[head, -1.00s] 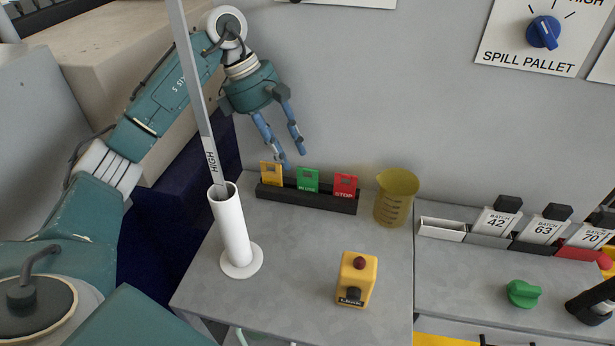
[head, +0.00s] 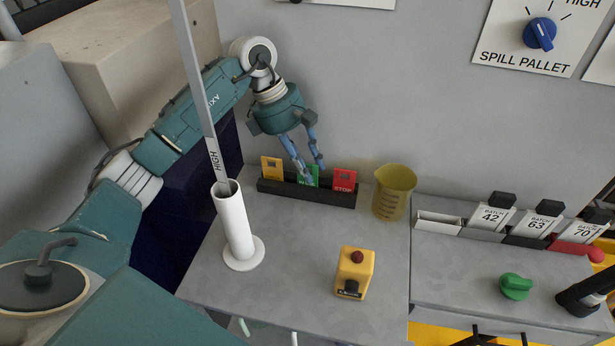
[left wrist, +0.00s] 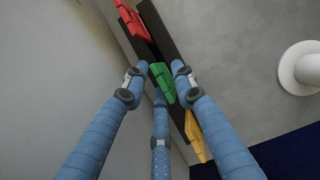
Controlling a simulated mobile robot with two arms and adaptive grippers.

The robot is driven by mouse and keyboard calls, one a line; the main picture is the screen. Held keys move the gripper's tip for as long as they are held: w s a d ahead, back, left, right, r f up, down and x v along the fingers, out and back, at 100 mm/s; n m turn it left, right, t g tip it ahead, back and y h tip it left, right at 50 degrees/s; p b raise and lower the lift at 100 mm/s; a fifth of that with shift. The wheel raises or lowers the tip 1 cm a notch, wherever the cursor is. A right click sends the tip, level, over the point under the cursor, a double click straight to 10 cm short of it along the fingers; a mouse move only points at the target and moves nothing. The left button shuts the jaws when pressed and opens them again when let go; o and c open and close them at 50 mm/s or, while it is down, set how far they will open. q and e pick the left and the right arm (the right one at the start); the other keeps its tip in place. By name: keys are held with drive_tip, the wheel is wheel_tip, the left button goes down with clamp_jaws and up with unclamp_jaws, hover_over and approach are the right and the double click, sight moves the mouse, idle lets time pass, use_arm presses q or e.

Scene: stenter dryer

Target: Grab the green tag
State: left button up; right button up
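The green tag (head: 313,169) stands in a black rack between a yellow tag (head: 272,168) and a red STOP tag (head: 344,181). My left gripper (head: 314,174) is open, pointing down at the green tag, and its fingers partly hide it. In the left wrist view the green tag (left wrist: 163,83) lies between the tips of my three blue fingers (left wrist: 160,76), with gaps still showing. I cannot tell whether any finger touches it. My right gripper is not in view.
The black rack (head: 306,194) sits against the grey wall. A translucent yellow beaker (head: 393,193) stands right of it. A white tube holder (head: 234,225) with a tall strip stands front left. A yellow button box (head: 355,272) is at the front; the table between is clear.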

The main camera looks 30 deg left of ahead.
use_arm(q)
clamp_jaws()
drive_tip(key=shift+r, duration=0.15)
